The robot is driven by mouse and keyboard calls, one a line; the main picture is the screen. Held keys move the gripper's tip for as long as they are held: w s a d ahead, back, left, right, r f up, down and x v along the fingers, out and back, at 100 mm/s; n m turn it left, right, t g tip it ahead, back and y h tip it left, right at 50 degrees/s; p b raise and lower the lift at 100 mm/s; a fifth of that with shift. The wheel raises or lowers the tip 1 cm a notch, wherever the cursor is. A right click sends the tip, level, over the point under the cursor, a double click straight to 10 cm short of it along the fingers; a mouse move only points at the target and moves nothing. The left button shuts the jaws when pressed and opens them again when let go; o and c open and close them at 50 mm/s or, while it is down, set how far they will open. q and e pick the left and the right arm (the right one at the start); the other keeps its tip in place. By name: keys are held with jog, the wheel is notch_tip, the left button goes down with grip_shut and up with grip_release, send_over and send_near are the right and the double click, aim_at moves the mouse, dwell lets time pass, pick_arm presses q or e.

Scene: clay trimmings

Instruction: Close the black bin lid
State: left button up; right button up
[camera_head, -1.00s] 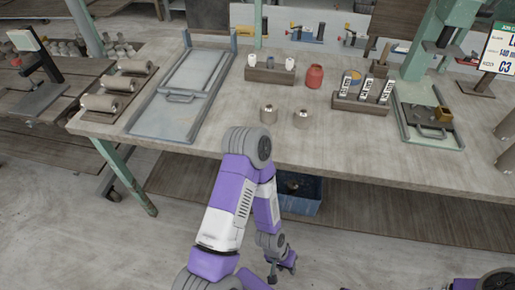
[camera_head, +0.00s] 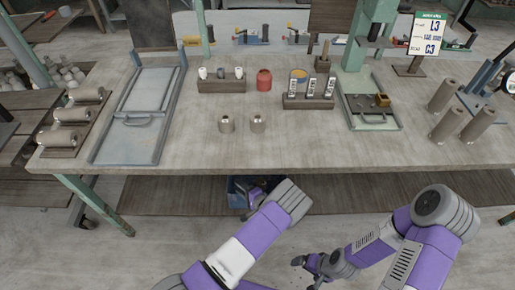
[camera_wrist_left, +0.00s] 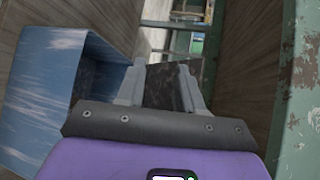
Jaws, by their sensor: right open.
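A blue bin (camera_head: 236,190) stands under the table's front edge, largely hidden by my left arm. In the left wrist view the bin (camera_wrist_left: 40,85) is at the left, its mouth and dark inside showing. My left gripper (camera_head: 256,196) is at the bin. In the wrist view its fingers (camera_wrist_left: 166,82) are apart, with a dark speckled piece (camera_wrist_left: 166,90) filling the gap. I cannot tell whether this piece is the black lid or whether the fingers grip it. My right gripper (camera_head: 306,272) is open and empty, low in front of the table, right of the bin.
The table (camera_head: 330,150) spans the view above the bin. A green chipped post (camera_wrist_left: 300,90) is close on the right in the wrist view. Floor in front is clear.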

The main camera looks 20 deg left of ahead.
pick_arm(q)
jog(key=w+d+r+m+t+h, duration=0.1)
jog(key=w+d+r+m+t, duration=0.1)
jog(key=w+d+r+t, duration=0.55)
jog(key=b+x, duration=0.1)
jog(key=x, duration=0.6)
jog(key=shift+w, duration=0.15)
jog(key=shift+c, duration=0.2)
grip_shut()
